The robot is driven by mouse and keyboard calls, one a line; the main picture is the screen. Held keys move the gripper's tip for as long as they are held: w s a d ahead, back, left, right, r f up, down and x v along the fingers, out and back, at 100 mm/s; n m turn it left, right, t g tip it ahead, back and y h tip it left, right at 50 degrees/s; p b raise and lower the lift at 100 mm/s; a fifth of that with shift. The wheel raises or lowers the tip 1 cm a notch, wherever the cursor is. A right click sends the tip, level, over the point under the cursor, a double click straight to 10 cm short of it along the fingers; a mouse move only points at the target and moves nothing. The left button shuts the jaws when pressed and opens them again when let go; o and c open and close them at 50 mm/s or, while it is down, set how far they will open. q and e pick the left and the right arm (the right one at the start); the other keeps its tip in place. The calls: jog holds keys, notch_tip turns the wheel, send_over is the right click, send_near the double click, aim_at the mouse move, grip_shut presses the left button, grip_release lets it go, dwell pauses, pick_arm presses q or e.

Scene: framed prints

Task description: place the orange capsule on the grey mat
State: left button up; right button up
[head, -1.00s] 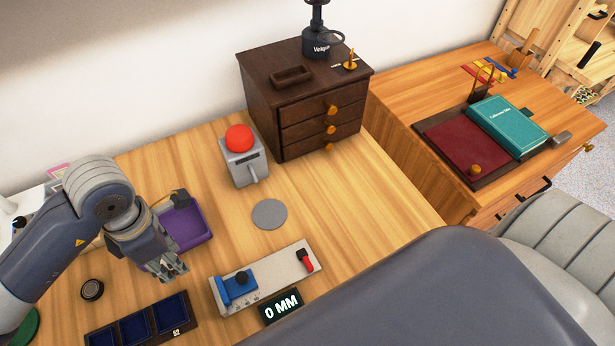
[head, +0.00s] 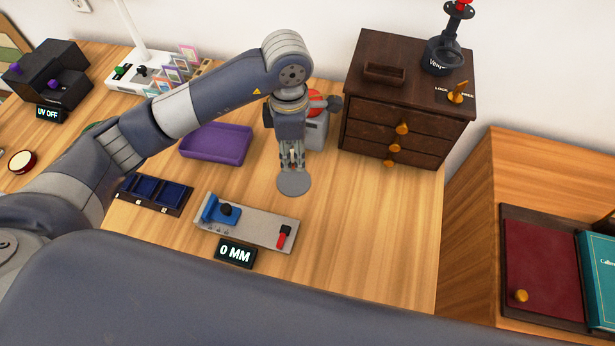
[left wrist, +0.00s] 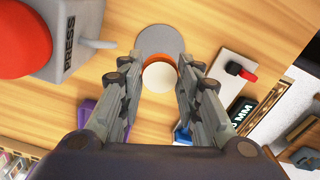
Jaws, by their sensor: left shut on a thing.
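The orange capsule shows in the left wrist view (left wrist: 160,76) as a pale round end with an orange rim, between my fingers. My left gripper (head: 292,166) points down and is shut on the capsule; it also shows in the left wrist view (left wrist: 160,80). The grey mat (head: 294,184) is a flat round disc on the table, right under the fingertips in the head view. In the left wrist view the mat (left wrist: 158,38) lies partly behind the capsule and fingers. I cannot tell whether the capsule touches it. My right gripper is not in view.
A grey press with a red dome (left wrist: 75,40) stands close behind the gripper. A purple tray (head: 215,144) is to the left. A gauge plate with a blue slider (head: 247,222) lies in front. A dark drawer cabinet (head: 400,100) stands at the back right. The table right of the mat is clear.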

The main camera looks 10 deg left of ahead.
pick_arm(q)
send_over(294, 181)
notch_tip(294, 181, down, 4)
jog(key=shift+a+f, duration=0.15)
notch_tip(294, 181, down, 4)
jog(key=shift+s+r+p, duration=0.1)
jog(key=shift+r+p, duration=0.1)
jog(key=shift+p, duration=0.3)
jog(key=shift+f, duration=0.25)
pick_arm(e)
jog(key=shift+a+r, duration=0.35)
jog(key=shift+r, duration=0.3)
pick_arm(q)
jog(key=shift+f, duration=0.1)
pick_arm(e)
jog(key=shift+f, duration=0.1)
